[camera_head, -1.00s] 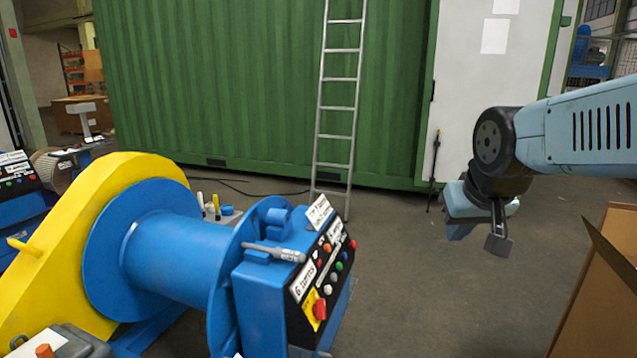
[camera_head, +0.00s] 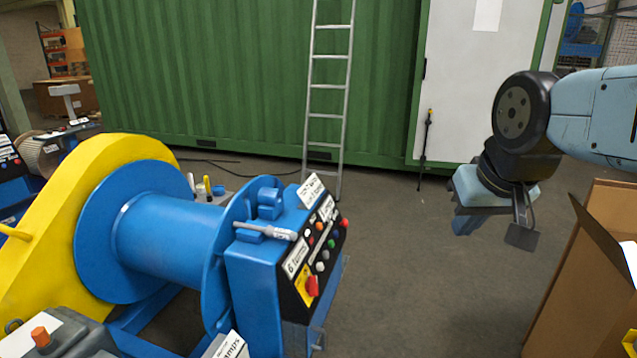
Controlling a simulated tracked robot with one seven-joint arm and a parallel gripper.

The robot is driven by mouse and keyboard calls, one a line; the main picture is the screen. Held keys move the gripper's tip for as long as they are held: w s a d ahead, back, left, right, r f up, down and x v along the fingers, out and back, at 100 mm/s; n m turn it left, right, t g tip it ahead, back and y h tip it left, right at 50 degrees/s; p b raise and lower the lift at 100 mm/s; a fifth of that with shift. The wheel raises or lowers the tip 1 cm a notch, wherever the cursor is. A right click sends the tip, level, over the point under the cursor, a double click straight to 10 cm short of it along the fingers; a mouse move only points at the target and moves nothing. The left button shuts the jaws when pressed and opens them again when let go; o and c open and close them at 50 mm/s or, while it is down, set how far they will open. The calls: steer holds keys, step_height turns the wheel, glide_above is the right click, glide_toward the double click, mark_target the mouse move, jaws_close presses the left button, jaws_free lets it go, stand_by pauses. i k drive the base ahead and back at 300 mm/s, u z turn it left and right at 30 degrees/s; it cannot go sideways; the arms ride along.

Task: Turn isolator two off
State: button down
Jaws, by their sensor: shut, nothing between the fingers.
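A red rotary switch on a yellow plate (camera_head: 312,286) sits low on the black sloping control panel of a blue winch (camera_head: 265,275). It looks like an isolator, but no number two is readable on it. A white label (camera_head: 296,258) beside it seems to begin with 6. My gripper (camera_head: 496,222) hangs at the right, shut and empty, pointing down over bare floor. It is well to the right of the panel and touches nothing.
Coloured buttons (camera_head: 330,243) sit above the switch. A caliper-like tool (camera_head: 266,231) lies on the winch housing. An open cardboard box (camera_head: 565,265) stands at right, near my arm. A ladder (camera_head: 328,100) leans on the green container (camera_head: 210,75). The floor between is clear.

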mark_target(312, 287)
steer(key=z, duration=0.55)
steer(key=k, duration=0.55)
steer(key=z, duration=0.8)
steer(key=k, duration=0.7)
steer(key=z, duration=0.7)
steer(key=i, duration=0.5)
steer(key=u, duration=0.55)
steer(key=i, duration=1.15)
steer(key=u, duration=1.05)
steer(key=i, duration=0.85)
steer(key=u, duration=1.1)
steer(key=i, duration=0.9)
steer(key=z, duration=0.3)
steer(key=k, duration=0.15)
steer(key=u, duration=0.4)
